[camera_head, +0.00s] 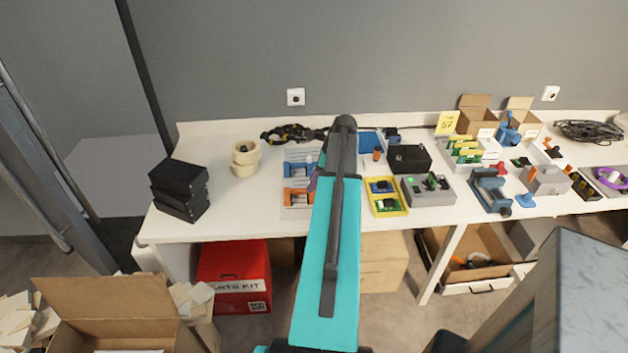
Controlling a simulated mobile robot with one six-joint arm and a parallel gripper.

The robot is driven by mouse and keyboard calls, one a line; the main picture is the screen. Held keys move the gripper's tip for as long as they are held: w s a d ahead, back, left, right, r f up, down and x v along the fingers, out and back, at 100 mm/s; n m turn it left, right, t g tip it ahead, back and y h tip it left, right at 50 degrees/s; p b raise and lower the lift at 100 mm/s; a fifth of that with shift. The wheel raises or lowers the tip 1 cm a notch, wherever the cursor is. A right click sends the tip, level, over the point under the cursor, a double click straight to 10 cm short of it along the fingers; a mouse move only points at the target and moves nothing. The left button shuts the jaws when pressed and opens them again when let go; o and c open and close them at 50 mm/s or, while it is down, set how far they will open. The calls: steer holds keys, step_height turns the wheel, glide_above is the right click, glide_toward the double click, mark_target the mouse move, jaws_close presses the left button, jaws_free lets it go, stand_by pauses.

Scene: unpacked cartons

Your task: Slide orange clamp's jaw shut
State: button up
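An orange clamp (297,195), seen small, lies in the front part of a grey-white tray (286,178) on the white table, left of my arm. A blue clamp-like piece (298,168) lies behind it in the same tray. My teal and dark arm rises through the middle of the view and covers the tray's right side. I cannot tell how far the orange clamp's jaw is open. My gripper's fingers do not show; my arm may hide them.
Black boxes (180,190) are stacked at the table's left, with tape rolls (245,158) nearby. A yellow tray (387,196) and a grey box (428,190) stand right of my arm. A red box (233,277) and open cartons are below. The table's left-middle front is clear.

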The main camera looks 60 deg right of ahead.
jaws_close()
stand_by(0.3)
steer(key=shift+w+a+p, duration=0.4)
steer(key=shift+w+a, duration=0.4)
steer(key=shift+w, duration=0.35)
steer(key=shift+w+a+p, duration=0.35)
steer(key=shift+w+a, duration=0.45)
steer(key=shift+w, duration=0.35)
jaws_free()
